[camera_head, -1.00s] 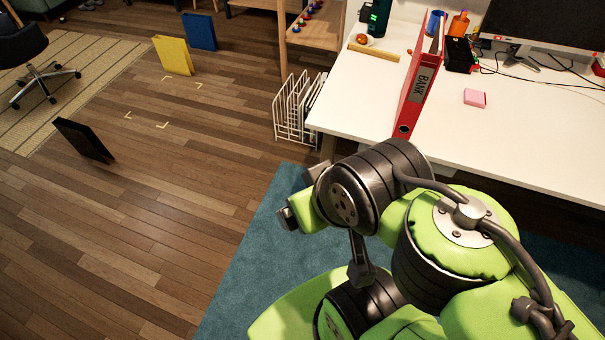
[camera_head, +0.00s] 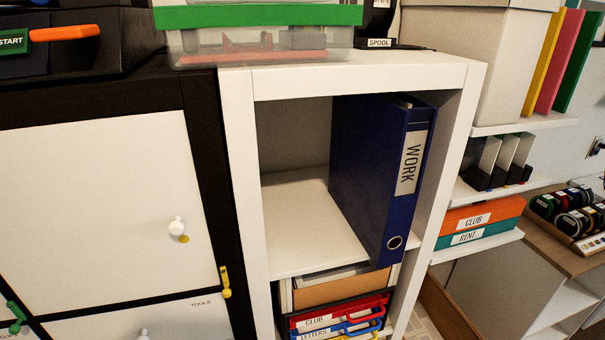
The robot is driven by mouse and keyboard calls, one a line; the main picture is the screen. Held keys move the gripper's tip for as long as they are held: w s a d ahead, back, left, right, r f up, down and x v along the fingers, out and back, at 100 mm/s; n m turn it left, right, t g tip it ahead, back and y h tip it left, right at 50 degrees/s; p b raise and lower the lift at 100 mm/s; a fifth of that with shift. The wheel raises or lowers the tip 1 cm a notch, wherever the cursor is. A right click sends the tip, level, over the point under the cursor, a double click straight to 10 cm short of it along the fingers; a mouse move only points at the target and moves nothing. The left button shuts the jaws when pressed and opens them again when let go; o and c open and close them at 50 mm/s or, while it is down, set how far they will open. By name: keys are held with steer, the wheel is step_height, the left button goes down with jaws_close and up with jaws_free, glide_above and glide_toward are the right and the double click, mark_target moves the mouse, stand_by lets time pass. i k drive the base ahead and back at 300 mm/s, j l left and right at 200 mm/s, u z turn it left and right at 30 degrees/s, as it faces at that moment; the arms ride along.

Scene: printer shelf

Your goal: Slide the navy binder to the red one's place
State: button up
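The navy binder (camera_head: 376,165), labelled WORK, stands upright in the upper compartment of the white shelf unit (camera_head: 238,190). It leans slightly and sits toward the right side of the compartment, with its spine and ring hole facing me. The compartment floor (camera_head: 302,225) to its left is bare. No red binder shows in the current view. My gripper and arm are not in the current view.
Below are trays labelled CLUB (camera_head: 322,318) and LETTERS. A green-lidded clear box (camera_head: 262,42) sits on top. A dark-framed cabinet with a white door (camera_head: 95,205) adjoins on the left. Wall shelves on the right hold orange and teal boxes (camera_head: 480,217).

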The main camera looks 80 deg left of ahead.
mark_target(381, 142)
steer(key=u, duration=2.7)
steer(key=i+l+u, duration=0.1)
steer(key=u, duration=0.35)
steer(key=i+l+u, duration=0.15)
steer(key=u, duration=0.25)
steer(key=i+l+u, duration=0.2)
steer(key=u, duration=0.25)
steer(key=i+l+u, duration=0.1)
steer(key=l+u, duration=0.15)
steer(key=u, duration=0.15)
